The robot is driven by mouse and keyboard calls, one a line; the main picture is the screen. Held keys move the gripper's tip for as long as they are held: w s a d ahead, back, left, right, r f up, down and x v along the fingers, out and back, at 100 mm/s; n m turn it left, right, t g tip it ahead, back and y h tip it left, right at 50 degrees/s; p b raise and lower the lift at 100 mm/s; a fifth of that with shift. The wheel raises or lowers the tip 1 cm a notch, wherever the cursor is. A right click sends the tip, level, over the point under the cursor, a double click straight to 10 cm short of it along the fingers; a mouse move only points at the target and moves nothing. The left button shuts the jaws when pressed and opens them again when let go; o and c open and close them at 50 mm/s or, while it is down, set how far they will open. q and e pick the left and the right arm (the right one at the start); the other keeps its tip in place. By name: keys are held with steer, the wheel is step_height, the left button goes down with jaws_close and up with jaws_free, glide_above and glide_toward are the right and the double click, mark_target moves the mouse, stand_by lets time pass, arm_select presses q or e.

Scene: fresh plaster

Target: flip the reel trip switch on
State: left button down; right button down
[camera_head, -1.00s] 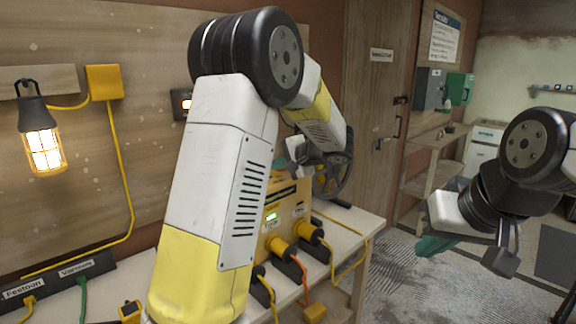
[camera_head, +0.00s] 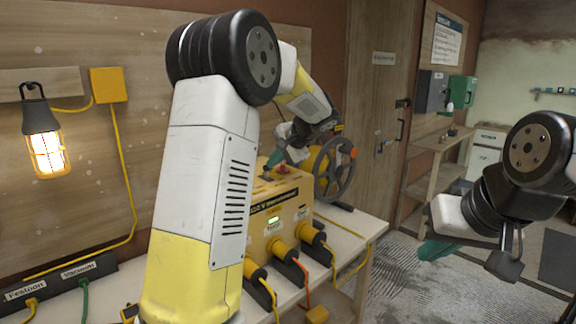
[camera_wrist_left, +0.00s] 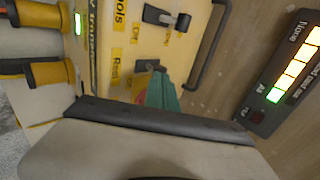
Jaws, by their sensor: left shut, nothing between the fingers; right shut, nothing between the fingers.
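The yellow power box (camera_head: 282,213) stands on the bench with cables plugged into its front. In the left wrist view its top panel (camera_wrist_left: 120,45) shows two dark switches with On and Off lettering. The switch by the Tools label (camera_wrist_left: 165,18) has its lever to the right. The reel trip switch (camera_wrist_left: 149,66), by the Reel label, is partly hidden by my left gripper's teal fingertips (camera_wrist_left: 162,92); I cannot tell its position or whether they touch. My left gripper (camera_head: 276,158) is shut and empty over the box top. My right gripper (camera_head: 437,249) is shut, away from the bench.
A cable reel (camera_head: 336,168) stands behind the box. A lit work lamp (camera_head: 45,142) hangs on the left wall. A power strip (camera_head: 62,284) lies at the bench's left. In the left wrist view a lit level bar (camera_wrist_left: 292,68) is at the right.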

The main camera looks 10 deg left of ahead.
arm_select(q)
steer(key=w+a+g+h, duration=0.1)
steer(key=w+a+r+g+h, duration=0.1)
steer(key=a+h, duration=0.1)
steer(key=shift+g+h, duration=0.3)
steer(key=shift+d, duration=0.2)
steer(key=shift+r, duration=0.75)
